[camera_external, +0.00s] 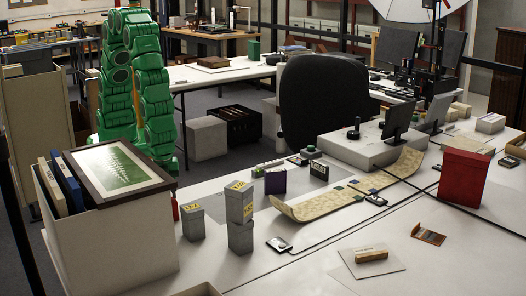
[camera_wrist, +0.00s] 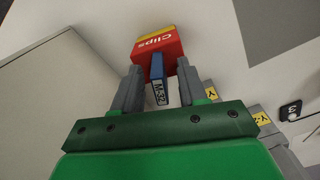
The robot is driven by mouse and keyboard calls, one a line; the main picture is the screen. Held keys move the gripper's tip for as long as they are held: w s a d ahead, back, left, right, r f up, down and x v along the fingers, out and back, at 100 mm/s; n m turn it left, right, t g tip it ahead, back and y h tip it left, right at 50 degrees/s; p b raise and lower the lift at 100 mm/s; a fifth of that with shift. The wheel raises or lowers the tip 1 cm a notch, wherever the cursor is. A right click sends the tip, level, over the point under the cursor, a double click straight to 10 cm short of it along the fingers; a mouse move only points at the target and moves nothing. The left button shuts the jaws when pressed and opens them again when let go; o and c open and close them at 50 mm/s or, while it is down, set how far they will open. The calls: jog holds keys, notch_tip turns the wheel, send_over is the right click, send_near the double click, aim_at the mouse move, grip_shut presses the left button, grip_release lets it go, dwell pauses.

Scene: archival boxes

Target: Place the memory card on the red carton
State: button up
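In the wrist view, a small blue block with a white "M-32" label (camera_wrist: 157,68), which looks like the memory card, shows between my two grey fingers. My gripper (camera_wrist: 158,72) looks open, with a gap beside the card. A red carton labelled "Clips" (camera_wrist: 168,46), with a yellow end, lies just beyond the fingertips and partly behind the card. I cannot tell whether card and carton touch. In the external view, a sliver of red (camera_external: 176,209) shows beside the large box; my gripper and the card are hidden behind that box.
A large cream box (camera_external: 115,245) holds folders and a framed print. Grey boxes (camera_external: 239,238) with yellow labels stand to its right. A larger red box (camera_external: 464,180) stands at far right. A small black-and-white device (camera_external: 279,244) lies on the white table. Bare table shows around it.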

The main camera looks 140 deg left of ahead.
jog(key=shift+r, duration=0.1)
notch_tip(320, 180, up, 12)
jog(key=s+r+n, duration=0.1)
jog(key=s+r, duration=0.3)
jog(key=s, duration=0.7)
jog(key=s+r+n+g, duration=0.1)
jog(key=s+r, duration=0.3)
jog(key=s, duration=0.7)
jog(key=s+r+n, duration=0.2)
jog(key=s+r, duration=0.2)
jog(key=s, duration=0.7)
jog(key=shift+a+r+n+g, duration=0.3)
jog(key=shift+a+r+g, duration=0.05)
jog(key=shift+a+g, duration=0.1)
